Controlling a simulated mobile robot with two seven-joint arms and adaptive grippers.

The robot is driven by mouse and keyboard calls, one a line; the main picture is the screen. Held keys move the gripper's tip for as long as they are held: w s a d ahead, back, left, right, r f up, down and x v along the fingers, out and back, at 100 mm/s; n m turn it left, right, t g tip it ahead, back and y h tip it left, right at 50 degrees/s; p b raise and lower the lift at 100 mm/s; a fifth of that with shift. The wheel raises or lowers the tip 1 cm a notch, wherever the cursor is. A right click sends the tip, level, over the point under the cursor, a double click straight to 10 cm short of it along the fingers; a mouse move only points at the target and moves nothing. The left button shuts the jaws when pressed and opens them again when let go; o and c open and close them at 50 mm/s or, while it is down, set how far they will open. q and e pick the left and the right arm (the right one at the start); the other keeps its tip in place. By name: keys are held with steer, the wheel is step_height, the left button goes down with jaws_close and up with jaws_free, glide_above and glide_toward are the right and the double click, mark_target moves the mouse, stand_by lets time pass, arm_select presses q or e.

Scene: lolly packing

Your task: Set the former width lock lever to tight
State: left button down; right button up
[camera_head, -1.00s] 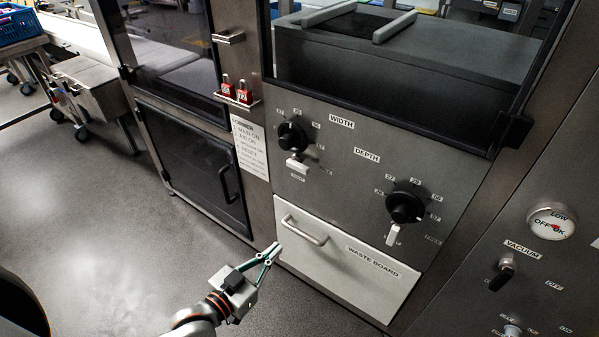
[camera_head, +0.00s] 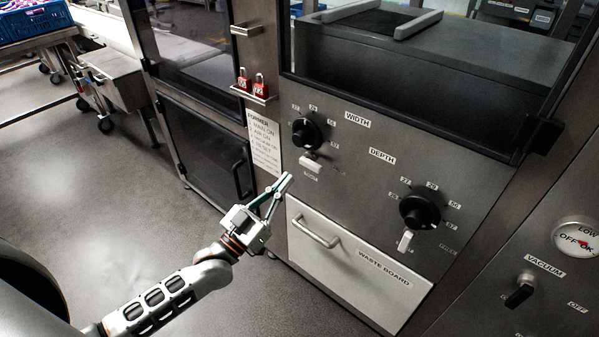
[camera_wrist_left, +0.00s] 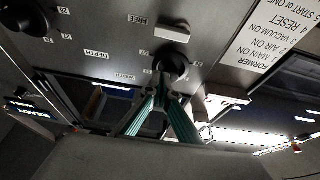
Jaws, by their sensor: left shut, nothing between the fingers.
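The width lock lever (camera_head: 310,163) is a small white handle on the grey panel, just below the black WIDTH knob (camera_head: 306,134). Small labels around it are too blurred to read in the head view. In the left wrist view, which is upside down, the lever (camera_wrist_left: 172,33) shows as a white bar beside the knob (camera_wrist_left: 172,65), with a FREE label (camera_wrist_left: 138,19) to its left. My left gripper (camera_head: 287,178) is shut and empty, its tips below and left of the lever, apparently apart from it. My right gripper is not in view.
The white WASTE BOARD drawer (camera_head: 360,268) with its protruding handle (camera_head: 315,231) is below the panel. The black DEPTH knob (camera_head: 420,211) and its white lever (camera_head: 405,241) are to the right. The floor at left is clear.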

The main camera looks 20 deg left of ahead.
arm_select(q)
step_height(320, 180, up, 3)
glide_above(307, 167)
steer(key=s, duration=0.3)
steer(key=shift+d, duration=0.3)
steer(key=f, duration=0.1)
steer(key=f+b, duration=0.1)
steer(key=f, duration=0.1)
steer(key=shift+w+d, duration=0.1)
steer(key=shift+w, duration=0.2)
steer(key=shift+f, duration=0.4)
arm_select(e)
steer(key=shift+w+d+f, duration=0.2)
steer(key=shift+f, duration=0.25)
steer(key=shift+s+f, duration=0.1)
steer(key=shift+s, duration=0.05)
